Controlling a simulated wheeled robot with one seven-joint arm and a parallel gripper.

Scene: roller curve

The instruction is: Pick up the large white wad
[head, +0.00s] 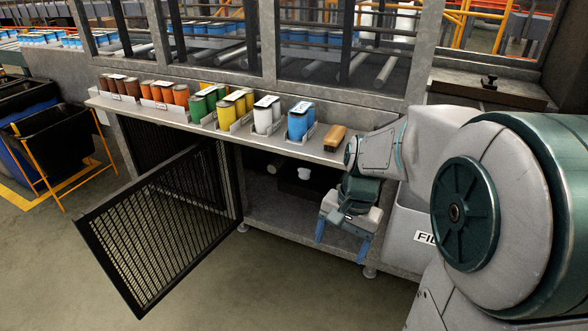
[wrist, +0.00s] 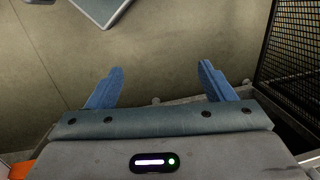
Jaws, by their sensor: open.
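A small white object (head: 304,174), likely the large white wad, sits inside the open cabinet under the shelf, on or at a dark box (head: 300,188). It is small in the head view, and its exact shape is hard to tell. My gripper (head: 340,245) is open and empty, pointing down in front of the cabinet, to the right of the white object and lower in the picture. In the wrist view the blue fingers (wrist: 160,88) are spread wide over bare floor and the cabinet edge. The wad does not show in the wrist view.
A black mesh door (head: 165,225) stands swung open at the left of the cabinet. The shelf (head: 240,137) above holds several coloured cans and a brown block (head: 335,138). A dark bin (head: 60,140) stands at far left. The floor in front is clear.

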